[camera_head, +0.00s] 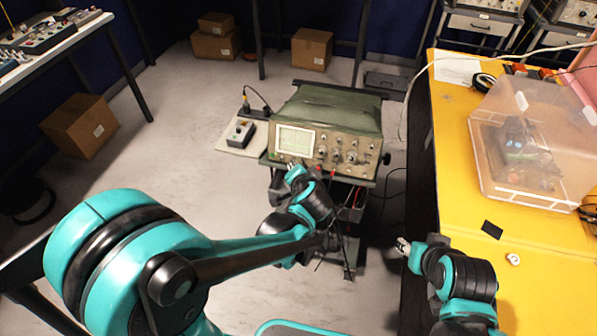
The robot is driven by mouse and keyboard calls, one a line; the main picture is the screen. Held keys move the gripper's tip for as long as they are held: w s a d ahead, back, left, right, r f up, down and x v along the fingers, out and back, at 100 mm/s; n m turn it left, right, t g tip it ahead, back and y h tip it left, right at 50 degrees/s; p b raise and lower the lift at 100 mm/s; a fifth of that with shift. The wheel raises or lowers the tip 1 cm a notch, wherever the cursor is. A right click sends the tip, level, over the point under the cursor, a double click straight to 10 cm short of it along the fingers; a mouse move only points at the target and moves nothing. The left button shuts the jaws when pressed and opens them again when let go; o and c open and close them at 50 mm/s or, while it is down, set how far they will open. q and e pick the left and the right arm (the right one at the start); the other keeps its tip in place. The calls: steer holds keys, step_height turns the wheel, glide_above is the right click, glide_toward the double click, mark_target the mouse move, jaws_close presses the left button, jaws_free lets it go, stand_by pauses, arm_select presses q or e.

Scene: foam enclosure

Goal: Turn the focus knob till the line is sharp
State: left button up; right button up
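A green oscilloscope (330,118) stands on a cart in the middle of the camera_head view. Its lit screen (296,140) is at the left of the front panel, and several knobs (345,152) sit to the right of it. Which one is the focus knob, and how sharp the line is, are too small to tell. My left gripper (291,168) is just below the screen, close to the panel's lower edge; I cannot tell if it touches a knob. My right gripper (402,245) is beside the yellow table's left edge, away from the oscilloscope, with nothing visible in it.
The yellow table (450,180) at the right carries a clear plastic bin (535,140). Cables hang between the cart and table. Cardboard boxes (80,125) stand on the floor, which is open at left.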

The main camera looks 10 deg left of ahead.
arm_select(q)
steer(key=shift+v, duration=1.45)
steer(key=s+a+r+n+g+h, duration=0.1)
steer(key=s+a+n+h, duration=0.1)
steer(key=s, duration=0.6)
steer(key=s+a+r+n+g+h, duration=0.1)
steer(key=s+a+n+g+h, duration=0.1)
steer(key=s, duration=0.6)
steer(key=shift+s+a+r+n, duration=0.15)
steer(key=shift+s+a+n, duration=0.35)
steer(key=shift+n, duration=0.7)
steer(key=shift+w+a, duration=0.1)
steer(key=shift+w, duration=0.05)
